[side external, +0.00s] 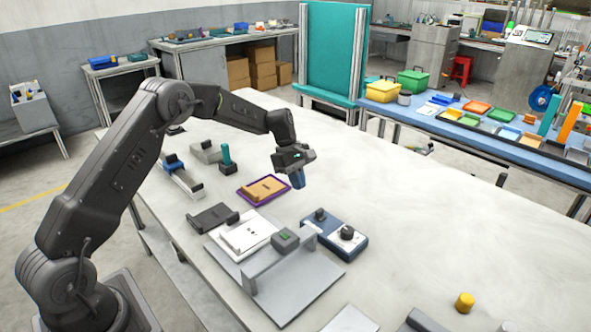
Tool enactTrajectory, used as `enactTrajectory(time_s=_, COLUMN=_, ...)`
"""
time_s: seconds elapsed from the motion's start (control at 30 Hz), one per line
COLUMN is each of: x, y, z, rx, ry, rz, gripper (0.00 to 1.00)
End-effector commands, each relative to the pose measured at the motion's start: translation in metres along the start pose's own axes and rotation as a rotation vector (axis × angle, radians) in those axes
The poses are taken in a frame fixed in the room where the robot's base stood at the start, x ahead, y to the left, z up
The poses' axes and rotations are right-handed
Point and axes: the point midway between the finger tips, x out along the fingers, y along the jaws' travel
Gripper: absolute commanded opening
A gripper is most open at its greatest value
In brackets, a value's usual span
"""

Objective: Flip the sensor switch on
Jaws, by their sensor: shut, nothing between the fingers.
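My gripper (298,180) is shut and empty, pointing down above the table, to the right of the tan block. A grey stand (300,285) carries a dark box with a small green mark (286,238); this may be the sensor, but I cannot be sure. A blue-and-white box (336,239) with dark knobs sits to its right, below my gripper in the picture. A white plate (241,238) lies to the left of the stand. I cannot tell which part is the sensor switch, or its position.
A tan block in a purple tray (263,190) lies left of my gripper. A dark block (212,217), a teal-topped post (227,160) and a blue-grey slide (182,177) stand further left. A yellow cylinder (464,302) is at front right. The table's right side is mostly clear.

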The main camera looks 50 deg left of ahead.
Motion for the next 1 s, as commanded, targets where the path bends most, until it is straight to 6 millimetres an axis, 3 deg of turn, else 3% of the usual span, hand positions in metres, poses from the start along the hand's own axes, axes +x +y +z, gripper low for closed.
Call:
enactTrajectory(time_s=0.2, x=0.042, y=0.0, z=0.005, rx=0.003, ry=0.0, rz=-0.002, gripper=0.0)
enactTrajectory(time_s=0.5, x=0.051, y=0.0, z=0.035, rx=0.001, ry=0.002, rz=0.0, gripper=0.0)
enactTrajectory(time_s=1.0, x=0.055, y=0.0, z=0.046, rx=0.002, ry=0.002, rz=-0.001, gripper=0.0)
